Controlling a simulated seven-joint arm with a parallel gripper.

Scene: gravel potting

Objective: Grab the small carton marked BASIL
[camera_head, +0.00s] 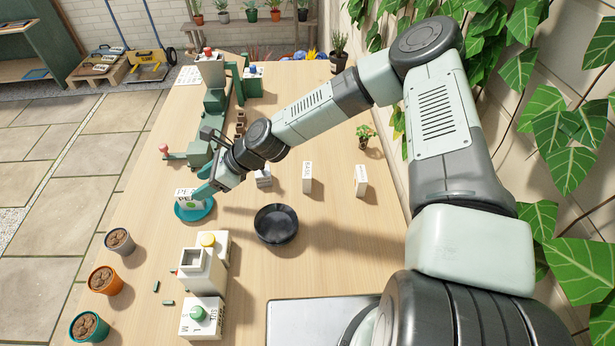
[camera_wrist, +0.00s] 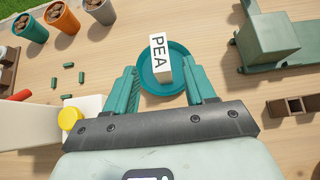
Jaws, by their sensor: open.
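White cartons stand on the table. The middle one (camera_head: 307,177) carries sideways lettering that looks like BASIL, too small to be certain. Another (camera_head: 361,181) stands to its right, its label unreadable. One more (camera_head: 264,181) stands to its left, partly behind my arm. A white carton marked PEA (camera_wrist: 161,58) stands on a teal saucer (camera_wrist: 149,83); in the head view the saucer (camera_head: 194,214) is at the table's left. My gripper (camera_wrist: 163,78) is open above the saucer, with its teal fingers on either side of the PEA carton. I cannot tell whether they touch it.
A black bowl (camera_head: 276,224) lies right of the saucer. A pale box-shaped device with a yellow button (camera_head: 207,240) stands in front. Pots (camera_head: 104,280) line the left edge. A green machine (camera_head: 211,110) stands behind. Wood around the right-hand cartons is clear.

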